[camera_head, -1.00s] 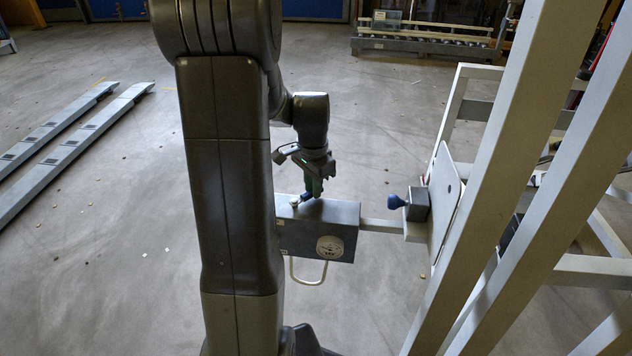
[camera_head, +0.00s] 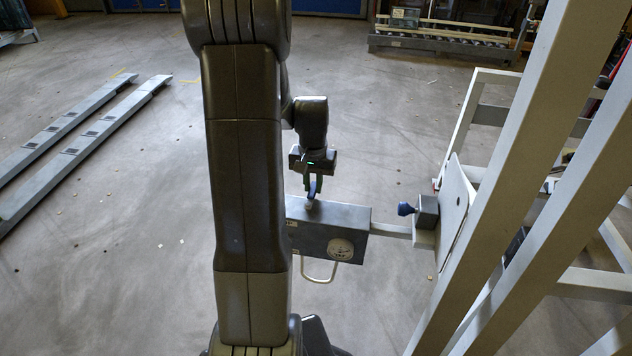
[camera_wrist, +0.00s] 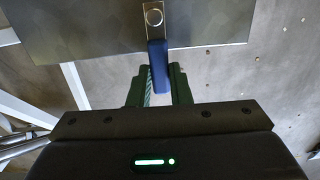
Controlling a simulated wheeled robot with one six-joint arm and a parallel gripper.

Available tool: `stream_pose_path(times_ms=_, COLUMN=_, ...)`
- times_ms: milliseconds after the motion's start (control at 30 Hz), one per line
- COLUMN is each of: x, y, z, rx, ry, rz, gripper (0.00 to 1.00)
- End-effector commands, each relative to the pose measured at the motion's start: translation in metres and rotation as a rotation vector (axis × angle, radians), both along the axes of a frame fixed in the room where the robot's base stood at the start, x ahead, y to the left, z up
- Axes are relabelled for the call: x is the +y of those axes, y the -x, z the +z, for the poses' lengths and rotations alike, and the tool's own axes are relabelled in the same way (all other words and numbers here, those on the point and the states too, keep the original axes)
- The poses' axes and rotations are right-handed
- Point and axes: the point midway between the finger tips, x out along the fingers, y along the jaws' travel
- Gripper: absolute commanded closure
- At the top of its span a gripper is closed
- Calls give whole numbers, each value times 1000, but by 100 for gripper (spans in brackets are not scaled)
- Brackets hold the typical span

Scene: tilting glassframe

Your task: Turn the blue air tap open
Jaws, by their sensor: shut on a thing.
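The blue air tap (camera_wrist: 158,66) is a blue lever fixed by a round silver pivot (camera_wrist: 153,17) to the top of a grey metal box (camera_head: 350,216). In the wrist view the lever points from the pivot past the box's edge, towards my wrist. My gripper (camera_wrist: 160,84) has green fingers, one on each side of the lever's outer end, and is shut on it. In the head view my gripper (camera_head: 313,188) stands over the far edge of the box. The lever is partly hidden by the fingers there.
The box has a round gauge (camera_head: 340,249) and a wire handle (camera_head: 320,272). An arm joins it to a pale frame (camera_head: 520,160) on the right, with a blue knob (camera_head: 406,209) nearby. Metal rails (camera_head: 85,138) lie on the open floor at left.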

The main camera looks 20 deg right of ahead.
Motion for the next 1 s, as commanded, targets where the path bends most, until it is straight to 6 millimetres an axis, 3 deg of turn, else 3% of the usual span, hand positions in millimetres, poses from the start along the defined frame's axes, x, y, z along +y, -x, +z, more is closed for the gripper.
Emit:
stream_pose_path(times_ms=567, x=2, y=-1, z=0, rx=1, ry=-1, rz=36, gripper=100)
stream_pose_path(times_ms=600, x=2, y=-1, z=0, rx=1, ry=-1, rz=36, gripper=80)
stream_pose_path(times_ms=700, x=2, y=-1, z=0, rx=0, ry=0, rz=35, gripper=61)
stream_pose_path(times_ms=1000, x=2, y=-1, z=1, rx=0, ry=0, rz=34, gripper=60)
